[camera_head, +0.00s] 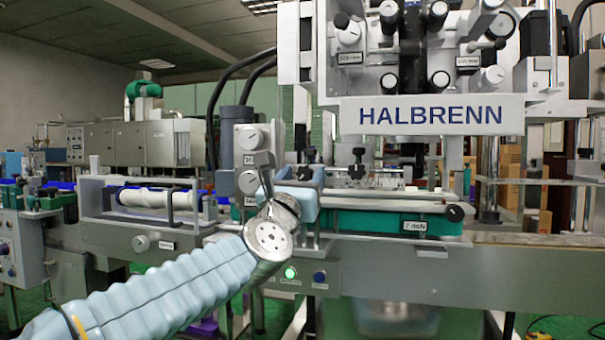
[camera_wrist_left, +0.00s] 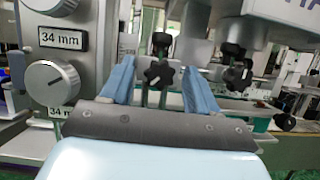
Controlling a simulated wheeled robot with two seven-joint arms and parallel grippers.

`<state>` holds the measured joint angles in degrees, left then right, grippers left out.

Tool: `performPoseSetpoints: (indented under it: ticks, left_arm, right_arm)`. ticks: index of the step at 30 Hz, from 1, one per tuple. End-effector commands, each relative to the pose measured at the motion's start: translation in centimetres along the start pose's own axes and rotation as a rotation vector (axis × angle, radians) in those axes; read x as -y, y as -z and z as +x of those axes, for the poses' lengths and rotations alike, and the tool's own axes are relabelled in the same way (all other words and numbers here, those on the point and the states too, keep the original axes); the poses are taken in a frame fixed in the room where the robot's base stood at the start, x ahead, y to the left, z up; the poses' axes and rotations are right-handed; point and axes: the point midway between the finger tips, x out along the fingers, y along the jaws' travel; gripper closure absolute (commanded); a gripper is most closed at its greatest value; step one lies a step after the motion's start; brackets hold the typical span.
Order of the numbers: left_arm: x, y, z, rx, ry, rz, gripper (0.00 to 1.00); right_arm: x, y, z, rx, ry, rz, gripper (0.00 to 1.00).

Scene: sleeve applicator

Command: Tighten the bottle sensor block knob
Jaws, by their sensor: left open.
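My left gripper (camera_head: 312,180) reaches in from the left in the head view, in front of the machine. In the left wrist view its two light-blue fingers (camera_wrist_left: 160,84) stand apart, with nothing gripped. A black star-shaped knob (camera_wrist_left: 158,74) shows in the gap between them, beyond the fingertips; I cannot tell how far. A second black knob (camera_wrist_left: 237,76) is to the right of the fingers. The head view shows black knobs above the gripper (camera_head: 309,155) and further right (camera_head: 357,156). No label shows which belongs to the bottle sensor block. My right gripper is out of view.
A silver dial (camera_wrist_left: 50,83) beside a "34 mm" plate (camera_wrist_left: 64,39) is close to the left finger. The green-sided conveyor (camera_head: 375,222) runs below the knobs. The large HALBRENN head (camera_head: 430,116) overhangs the area. A lit green button (camera_head: 290,272) is below the gripper.

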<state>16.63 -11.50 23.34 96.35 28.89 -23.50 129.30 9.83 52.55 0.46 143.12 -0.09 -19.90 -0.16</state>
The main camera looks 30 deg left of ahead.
Motion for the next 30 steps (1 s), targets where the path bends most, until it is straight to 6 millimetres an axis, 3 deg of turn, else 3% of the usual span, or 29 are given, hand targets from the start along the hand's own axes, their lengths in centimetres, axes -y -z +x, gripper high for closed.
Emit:
performPoseSetpoints:
  ticks: [7, 18, 30]
  left_arm:
    - [0.0, 0.0, 0.1, 0.0, 0.0, 0.0, 0.4]
    - [0.0, 0.0, 0.0, 0.0, 0.0, 0.0, 0.96]
    - [0.0, 0.3, -0.1, 0.001, 0.033, 0.075, 0.96]
  right_arm:
    - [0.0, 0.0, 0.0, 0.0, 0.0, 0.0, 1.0]
    - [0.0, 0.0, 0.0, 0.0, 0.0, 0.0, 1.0]
    - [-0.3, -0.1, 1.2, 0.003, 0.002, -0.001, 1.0]
